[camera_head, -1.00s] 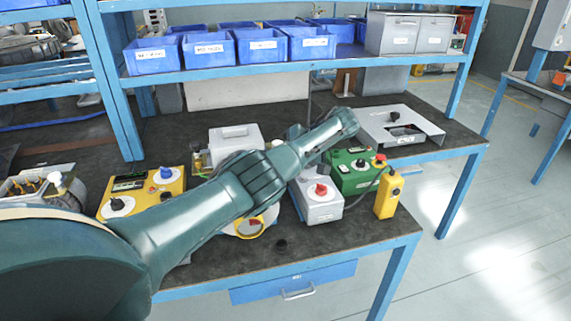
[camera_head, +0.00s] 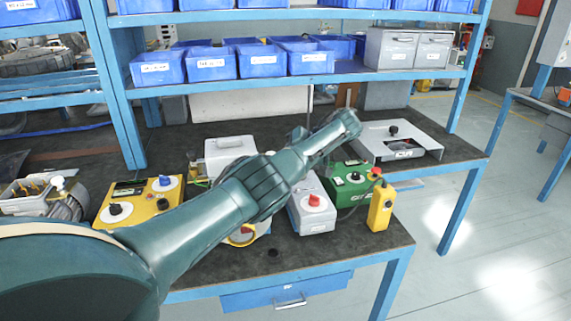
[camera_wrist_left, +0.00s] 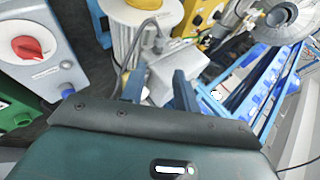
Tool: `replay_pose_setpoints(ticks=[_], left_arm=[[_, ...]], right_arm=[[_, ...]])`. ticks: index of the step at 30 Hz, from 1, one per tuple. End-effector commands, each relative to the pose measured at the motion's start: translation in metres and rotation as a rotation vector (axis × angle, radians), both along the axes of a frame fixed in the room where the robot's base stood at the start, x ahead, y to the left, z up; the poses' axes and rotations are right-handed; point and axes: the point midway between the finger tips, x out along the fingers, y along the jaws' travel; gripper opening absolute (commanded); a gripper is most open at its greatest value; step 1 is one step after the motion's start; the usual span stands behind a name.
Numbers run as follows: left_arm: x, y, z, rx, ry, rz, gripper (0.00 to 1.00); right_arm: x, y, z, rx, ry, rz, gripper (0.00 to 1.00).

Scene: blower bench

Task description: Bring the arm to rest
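My left arm (camera_head: 205,215) comes in from the lower left of the head view and reaches diagonally over the workbench. Its far end is raised over the bench near the green box (camera_head: 349,186). In the left wrist view the two blue fingers of my left gripper (camera_wrist_left: 159,86) stand apart, with nothing seen held between them. A pale box shows behind the gap. My right gripper is in neither view.
On the bench (camera_head: 330,252) stand a yellow control box (camera_head: 138,200), a grey box with a red knob (camera_head: 313,212), a yellow pendant (camera_head: 381,207) and a grey plate fixture (camera_head: 412,146). Blue bins (camera_head: 262,66) fill the shelf above. Floor at right is clear.

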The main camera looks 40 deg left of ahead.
Motion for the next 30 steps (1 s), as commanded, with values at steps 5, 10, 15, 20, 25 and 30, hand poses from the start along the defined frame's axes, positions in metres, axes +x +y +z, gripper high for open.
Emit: replay_pose_setpoints(ticks=[5,10,15,20,25,30], left_arm=[[0.0,0.0,0.0,0.0,-0.001,0.001,0.31],[0.0,0.0,0.0,0.0,0.0,0.0,0.31],[0.0,-0.017,-0.028,-0.034,0.017,-0.069,0.31],[-0.012,-0.068,-0.105,-0.152,0.053,-0.267,0.31],[-0.056,-0.13,-0.181,-0.327,0.071,-0.485,0.31],[-0.12,-0.179,-0.227,-0.497,0.051,-0.651,0.31]], right_arm=[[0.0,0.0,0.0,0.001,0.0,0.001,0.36],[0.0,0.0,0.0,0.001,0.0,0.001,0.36],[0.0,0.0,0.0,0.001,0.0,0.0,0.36],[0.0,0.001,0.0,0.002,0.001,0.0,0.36],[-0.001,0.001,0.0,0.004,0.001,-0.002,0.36],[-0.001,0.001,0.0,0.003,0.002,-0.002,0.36]])
